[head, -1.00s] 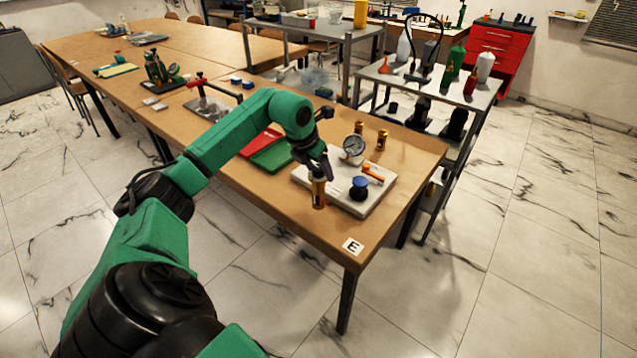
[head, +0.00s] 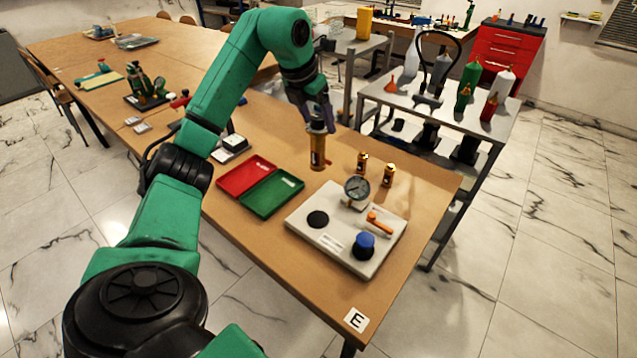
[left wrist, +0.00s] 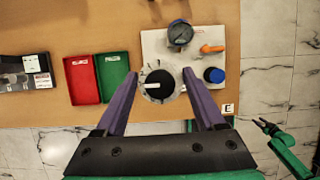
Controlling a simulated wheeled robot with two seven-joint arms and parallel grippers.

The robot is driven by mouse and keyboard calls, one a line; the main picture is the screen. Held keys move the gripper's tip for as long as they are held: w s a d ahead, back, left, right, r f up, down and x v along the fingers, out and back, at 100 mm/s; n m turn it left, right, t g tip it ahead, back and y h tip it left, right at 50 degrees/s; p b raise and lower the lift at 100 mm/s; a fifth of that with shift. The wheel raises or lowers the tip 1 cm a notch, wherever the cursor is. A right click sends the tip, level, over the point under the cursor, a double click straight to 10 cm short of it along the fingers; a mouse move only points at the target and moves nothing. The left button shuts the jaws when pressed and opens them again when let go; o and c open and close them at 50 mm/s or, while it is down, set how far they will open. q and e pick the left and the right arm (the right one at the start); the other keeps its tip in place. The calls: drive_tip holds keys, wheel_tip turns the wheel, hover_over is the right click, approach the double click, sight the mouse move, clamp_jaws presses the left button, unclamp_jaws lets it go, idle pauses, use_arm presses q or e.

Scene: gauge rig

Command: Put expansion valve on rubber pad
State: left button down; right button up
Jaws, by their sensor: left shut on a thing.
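My left gripper (head: 318,127) is shut on the expansion valve (head: 318,152), a brass-orange cylinder held upright. In the head view its lower end appears in the air, past the far left part of the white rig plate. In the left wrist view the valve (left wrist: 158,85) shows from above as a dark round top with a white bar, between the purple fingers. A black round disc, which looks like the rubber pad (head: 318,219), lies bare on the left part of the plate. It is not distinguishable in the left wrist view. My right gripper (left wrist: 266,127) shows small there, its fingers apart.
The rig plate (head: 330,242) carries a gauge (head: 357,188), an orange lever (head: 380,222) and a blue knob (head: 363,245). Two similar brass cylinders (head: 362,162) (head: 388,175) stand behind it. Red (head: 243,174) and green (head: 271,192) trays lie left of it.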

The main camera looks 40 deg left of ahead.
use_arm(q)
drive_tip(key=shift+x, duration=0.9)
drive_tip(key=f, duration=0.4)
drive_tip(key=s+d+f, duration=0.1)
drive_tip(key=f, duration=0.3)
drive_tip(key=s+f, duration=0.1)
drive_tip(key=f, duration=0.3)
drive_tip(key=shift+s+d+f+p, duration=0.1)
drive_tip(key=shift+d+f+p, duration=0.1)
drive_tip(key=shift+f+p, duration=0.15)
wheel_tip(320, 180, down, 4)
drive_tip(key=shift+s+f, duration=0.1)
unclamp_jaws()
drive_tip(key=shift+d, duration=0.1)
use_arm(e)
drive_tip(key=s+d, duration=0.1)
drive_tip(key=s+r, duration=0.1)
drive_tip(key=s, duration=0.1)
drive_tip(key=shift+d, duration=0.4)
